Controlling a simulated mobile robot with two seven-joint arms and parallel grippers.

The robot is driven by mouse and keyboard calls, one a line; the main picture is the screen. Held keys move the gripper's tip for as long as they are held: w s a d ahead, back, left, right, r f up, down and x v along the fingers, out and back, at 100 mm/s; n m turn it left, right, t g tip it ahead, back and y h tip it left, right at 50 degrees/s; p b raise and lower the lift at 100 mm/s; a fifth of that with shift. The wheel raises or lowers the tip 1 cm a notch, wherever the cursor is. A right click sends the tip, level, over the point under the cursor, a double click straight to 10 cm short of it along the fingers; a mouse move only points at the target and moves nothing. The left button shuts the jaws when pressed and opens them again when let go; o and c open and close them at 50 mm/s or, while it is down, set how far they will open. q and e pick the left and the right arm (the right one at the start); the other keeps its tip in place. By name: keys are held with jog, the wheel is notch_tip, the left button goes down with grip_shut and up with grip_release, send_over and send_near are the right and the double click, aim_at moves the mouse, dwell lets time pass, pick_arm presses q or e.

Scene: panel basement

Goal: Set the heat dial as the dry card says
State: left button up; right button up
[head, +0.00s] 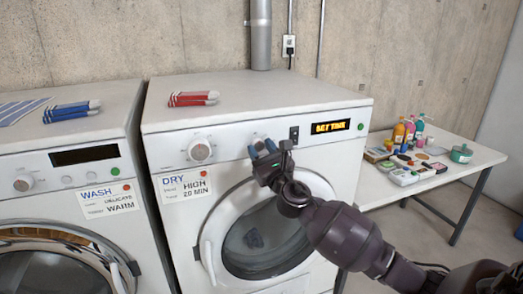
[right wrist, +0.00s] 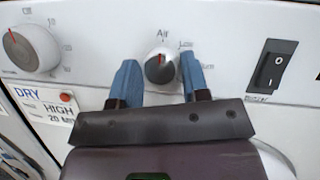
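The dry card (head: 184,187) on the dryer front reads DRY, HIGH and 20 MIN; its small print is too small to read. It is partly in view at the left of the right wrist view (right wrist: 45,103). The heat dial (right wrist: 160,68) is a small dark round knob with "Air" printed above it and what looks like "Low" at its upper right. A reddish pointer mark sits near its top. My right gripper (right wrist: 159,80) is open, its blue fingers on either side of the dial with gaps visible. In the head view my right gripper (head: 264,149) hides the dial. My left gripper is out of view.
A white timer dial (right wrist: 30,48) is left of the heat dial; a black rocker switch (right wrist: 271,66) is right. The dryer display (head: 330,127) reads SET TIME. The washer (head: 60,155) stands left. A table (head: 480,158) with bottles and boxes stands right.

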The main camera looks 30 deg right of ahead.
jog(key=c, duration=0.5)
jog(key=shift+o, duration=0.2)
